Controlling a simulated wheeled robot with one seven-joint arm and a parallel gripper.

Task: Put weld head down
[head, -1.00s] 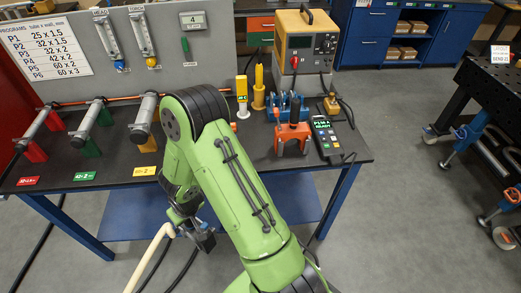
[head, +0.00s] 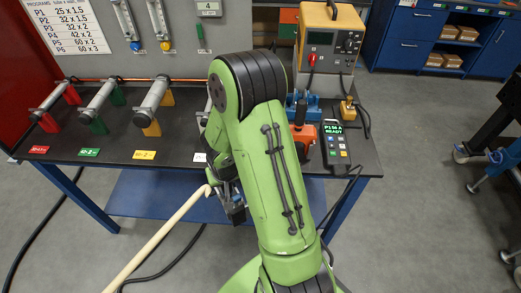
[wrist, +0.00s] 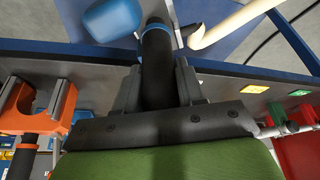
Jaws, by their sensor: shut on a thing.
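My gripper (wrist: 158,88) is shut on a black cylindrical handle (wrist: 156,60) with a blue ring, which I take to be the weld head's. A rounded blue piece (wrist: 112,20) shows beside the handle's far end; I cannot tell whether it belongs to the held thing. In the head view my gripper (head: 233,206) is low in front of the table's front edge, partly hidden by my green arm. An orange weld head (head: 304,136) stands on the table at right, also at left in the wrist view (wrist: 38,100). A blue one (head: 294,102) is behind it, partly hidden.
The dark table (head: 115,137) carries several tube coupons on coloured supports at left. An orange power unit (head: 331,45) and a lit handheld pendant (head: 337,146) are at right. A cream hose (head: 160,235) runs near my gripper.

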